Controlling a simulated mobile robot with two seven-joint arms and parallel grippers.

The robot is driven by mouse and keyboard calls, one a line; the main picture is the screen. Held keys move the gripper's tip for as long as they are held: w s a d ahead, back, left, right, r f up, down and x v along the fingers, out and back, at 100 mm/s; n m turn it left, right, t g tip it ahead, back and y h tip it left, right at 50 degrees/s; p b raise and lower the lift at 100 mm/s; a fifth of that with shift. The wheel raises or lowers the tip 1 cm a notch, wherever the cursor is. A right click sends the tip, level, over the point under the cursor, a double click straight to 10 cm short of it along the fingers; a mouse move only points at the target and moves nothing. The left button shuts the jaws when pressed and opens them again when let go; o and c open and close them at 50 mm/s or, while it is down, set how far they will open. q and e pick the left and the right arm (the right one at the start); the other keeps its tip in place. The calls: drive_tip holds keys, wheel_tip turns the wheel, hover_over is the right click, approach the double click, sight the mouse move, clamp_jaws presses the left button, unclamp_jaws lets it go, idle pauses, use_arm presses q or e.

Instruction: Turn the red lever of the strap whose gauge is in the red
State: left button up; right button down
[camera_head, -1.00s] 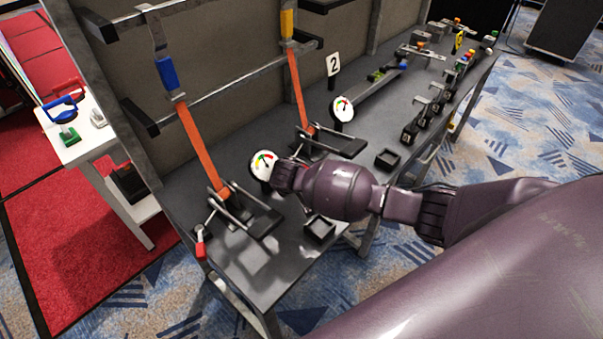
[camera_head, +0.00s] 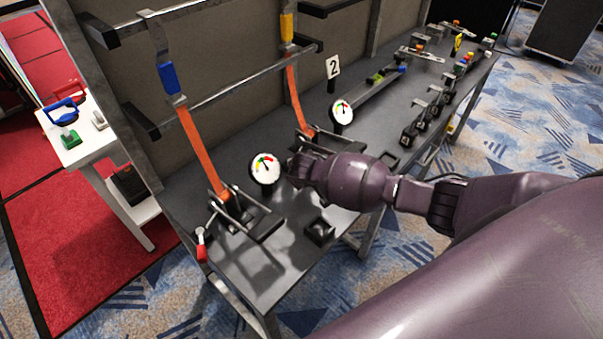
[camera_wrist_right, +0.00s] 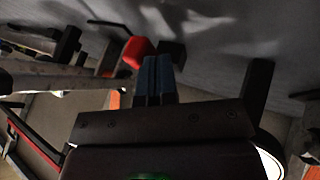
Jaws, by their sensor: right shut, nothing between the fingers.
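Two orange straps run down the rack to ratchets on the grey bench: the left strap (camera_head: 203,152) with a blue sleeve and the right strap (camera_head: 296,98) with a yellow one. The left red lever (camera_head: 201,247) points down at the bench's front edge. The left gauge (camera_head: 265,168) and the right gauge (camera_head: 342,111) face me; their needles are too small to read surely. My right gripper is by the right ratchet, its fingers hidden in the head view. In the right wrist view its blue fingers (camera_wrist_right: 158,78) are shut and empty, beside a red lever end (camera_wrist_right: 137,52). My left gripper is out of view.
A sign marked 2 (camera_head: 333,67) stands behind the right gauge. Several clamps and coloured knobs stand farther along the bench. A white side table (camera_head: 88,152) stands at the left.

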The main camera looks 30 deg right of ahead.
drive_tip(key=shift+w+d+r+n+y+p, duration=0.1)
drive_tip(key=shift+d+n+y+p, duration=0.5)
drive_tip(key=shift+d+n, duration=0.35)
drive_tip(key=shift+w+d, duration=0.1)
drive_tip(key=shift+d, duration=0.2)
drive_tip(key=shift+a+p, duration=0.3)
drive_tip(key=shift+a, duration=0.45)
